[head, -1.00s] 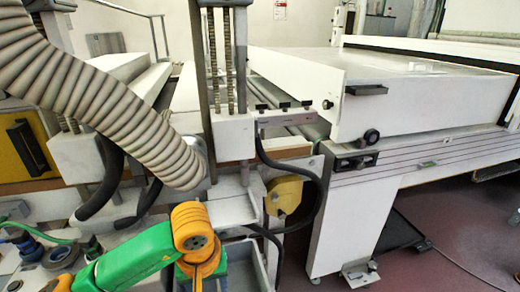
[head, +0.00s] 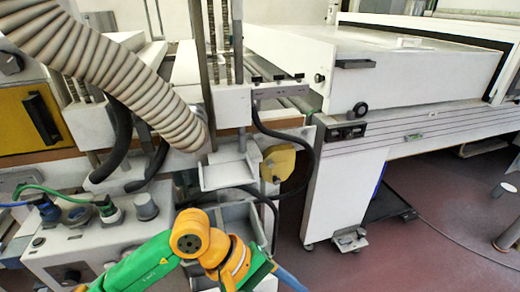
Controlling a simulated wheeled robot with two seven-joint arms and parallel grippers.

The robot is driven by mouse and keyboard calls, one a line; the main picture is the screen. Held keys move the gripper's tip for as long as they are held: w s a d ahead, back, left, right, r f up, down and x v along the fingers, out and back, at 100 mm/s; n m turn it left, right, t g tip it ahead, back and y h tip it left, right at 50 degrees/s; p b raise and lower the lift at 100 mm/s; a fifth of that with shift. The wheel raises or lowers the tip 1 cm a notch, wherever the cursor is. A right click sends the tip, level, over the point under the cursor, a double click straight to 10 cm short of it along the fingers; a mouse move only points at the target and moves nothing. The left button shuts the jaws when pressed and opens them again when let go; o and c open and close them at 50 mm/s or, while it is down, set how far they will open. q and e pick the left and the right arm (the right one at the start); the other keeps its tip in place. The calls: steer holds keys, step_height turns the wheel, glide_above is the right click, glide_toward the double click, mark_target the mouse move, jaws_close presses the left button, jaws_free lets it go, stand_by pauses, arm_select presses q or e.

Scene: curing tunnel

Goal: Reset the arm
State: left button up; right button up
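A green and orange arm of mine reaches in from the bottom left of the head view. It bends at an orange joint, and its orange forearm runs down to the right, out of the bottom edge. A blue piece shows at the forearm's lower right; I cannot tell what it is. No gripper fingers show, so neither gripper is in view. The arm is in front of a grey metal tray (head: 258,222), which it partly hides.
A control box (head: 130,238) with knobs and cables stands at left. A ribbed hose (head: 110,75) hangs above it. The white tunnel machine (head: 415,85) fills the right, with its leg (head: 338,195) below. Reddish floor (head: 440,200) is mostly clear at lower right.

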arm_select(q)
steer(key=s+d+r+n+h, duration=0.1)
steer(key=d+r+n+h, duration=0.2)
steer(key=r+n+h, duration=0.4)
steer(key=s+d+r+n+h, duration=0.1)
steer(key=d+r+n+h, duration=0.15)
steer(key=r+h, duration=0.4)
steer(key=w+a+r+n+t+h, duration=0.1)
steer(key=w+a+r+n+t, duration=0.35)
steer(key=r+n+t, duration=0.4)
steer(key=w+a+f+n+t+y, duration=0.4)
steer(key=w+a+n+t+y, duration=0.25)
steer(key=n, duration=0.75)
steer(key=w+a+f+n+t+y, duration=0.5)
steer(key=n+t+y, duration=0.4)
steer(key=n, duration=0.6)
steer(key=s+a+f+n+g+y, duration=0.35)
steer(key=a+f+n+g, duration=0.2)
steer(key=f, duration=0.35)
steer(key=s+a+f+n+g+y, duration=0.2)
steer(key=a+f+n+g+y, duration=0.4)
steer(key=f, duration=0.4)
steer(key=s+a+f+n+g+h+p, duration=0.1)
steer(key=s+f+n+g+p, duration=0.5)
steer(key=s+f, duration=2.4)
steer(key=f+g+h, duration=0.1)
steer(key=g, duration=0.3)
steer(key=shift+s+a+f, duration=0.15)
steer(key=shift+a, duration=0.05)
